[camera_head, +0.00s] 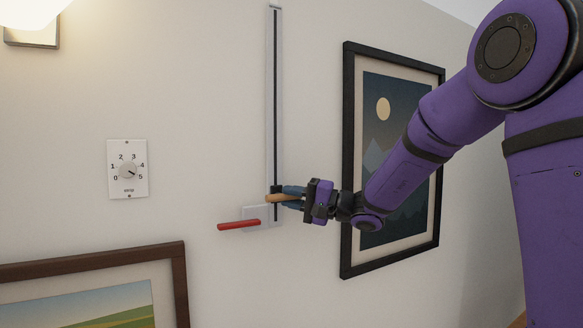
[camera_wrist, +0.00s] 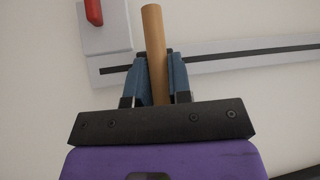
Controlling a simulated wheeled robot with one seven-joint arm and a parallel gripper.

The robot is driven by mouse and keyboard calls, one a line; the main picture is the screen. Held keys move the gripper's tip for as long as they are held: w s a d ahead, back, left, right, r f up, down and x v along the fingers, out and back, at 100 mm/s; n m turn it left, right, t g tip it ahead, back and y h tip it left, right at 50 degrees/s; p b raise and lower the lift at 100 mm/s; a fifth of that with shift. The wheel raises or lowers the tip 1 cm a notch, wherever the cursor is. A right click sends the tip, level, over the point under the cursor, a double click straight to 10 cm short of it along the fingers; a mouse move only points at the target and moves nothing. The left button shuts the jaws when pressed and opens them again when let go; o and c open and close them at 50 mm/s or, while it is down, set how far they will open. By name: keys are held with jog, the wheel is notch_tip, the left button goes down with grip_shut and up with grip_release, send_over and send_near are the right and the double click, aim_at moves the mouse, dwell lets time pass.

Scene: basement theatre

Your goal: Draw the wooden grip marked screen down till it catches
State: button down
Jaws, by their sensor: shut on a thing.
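The wooden grip (camera_head: 275,198) is a short tan rod near the bottom of a tall white wall track (camera_head: 274,90) with a dark slot. In the wrist view the grip (camera_wrist: 154,40) stands between my blue fingers, and the track (camera_wrist: 215,60) runs behind it. My gripper (camera_head: 289,197) is shut on the grip, coming from the right. It also shows in the wrist view (camera_wrist: 156,80). The fingers hide part of the grip and of its slider. No marking or screen is visible, and whether any catch is engaged cannot be told.
A red lever (camera_head: 239,225) on a white plate (camera_head: 257,214) sits just below left of the grip. A numbered dial (camera_head: 128,169) is further left. A dark-framed picture (camera_head: 346,160) hangs close behind my arm. Another framed picture (camera_head: 181,285) is at lower left.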

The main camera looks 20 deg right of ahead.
jog(key=shift+f, duration=1.3)
jog(key=c, duration=1.1)
grip_release()
jog(key=shift+o, duration=0.2)
jog(key=shift+d, duration=0.1)
jog(key=v, duration=1)
jog(key=shift+s+d, duration=0.25)
